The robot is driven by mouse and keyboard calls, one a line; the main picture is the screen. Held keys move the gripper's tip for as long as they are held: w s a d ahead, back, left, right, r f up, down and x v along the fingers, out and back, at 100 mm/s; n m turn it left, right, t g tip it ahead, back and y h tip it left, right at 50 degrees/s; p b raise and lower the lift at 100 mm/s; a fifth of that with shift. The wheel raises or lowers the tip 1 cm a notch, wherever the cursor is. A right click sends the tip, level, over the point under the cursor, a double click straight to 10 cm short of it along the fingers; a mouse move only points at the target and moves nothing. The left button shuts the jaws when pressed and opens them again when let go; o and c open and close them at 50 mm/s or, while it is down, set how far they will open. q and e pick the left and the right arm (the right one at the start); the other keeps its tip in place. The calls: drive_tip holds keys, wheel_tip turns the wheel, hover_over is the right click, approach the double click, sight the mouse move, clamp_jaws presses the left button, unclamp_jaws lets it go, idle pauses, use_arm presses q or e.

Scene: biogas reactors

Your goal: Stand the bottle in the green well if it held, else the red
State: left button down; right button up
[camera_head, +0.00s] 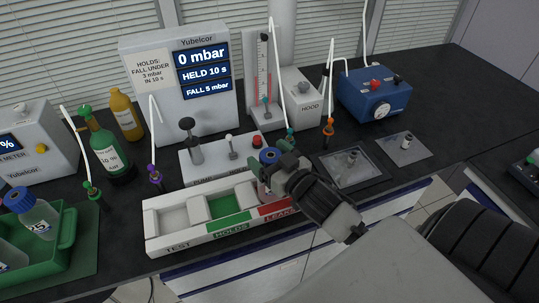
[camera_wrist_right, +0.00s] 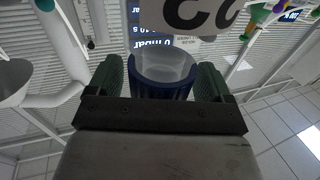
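My right gripper (camera_head: 277,165) is at the right end of the white three-well rack (camera_head: 152,238). Its fingers (camera_wrist_right: 160,85) are shut on a bottle with a blue cap (camera_head: 269,156); the blue cap also shows between the green finger pads in the right wrist view (camera_wrist_right: 160,92). The bottle is at the red well (camera_head: 278,208), mostly hidden by my gripper; I cannot tell if it touches the floor. The green well (camera_head: 229,203), marked HOLDS, is empty. The TEST well (camera_head: 174,219) is empty. The meter (camera_head: 203,73) reads 0 mbar, HELD 10 s, FALL 5 mbar. My left gripper is out of view.
The meter's sign (camera_head: 151,68) says HOLDS: fall under 3 mbar in 10 s. A pump unit (camera_head: 222,163) stands behind the rack. A green tray (camera_head: 67,228) with blue-capped bottles is at left. Green (camera_head: 104,146) and yellow (camera_head: 126,116) bottles stand behind. Flat pads (camera_head: 352,168) lie at right.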

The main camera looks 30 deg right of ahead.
drive_tip(key=shift+s+r, duration=0.1)
drive_tip(key=s+d+b, duration=0.1)
drive_tip(key=s+b, duration=0.1)
drive_tip(key=s, duration=0.9)
drive_tip(key=shift+s, duration=0.4)
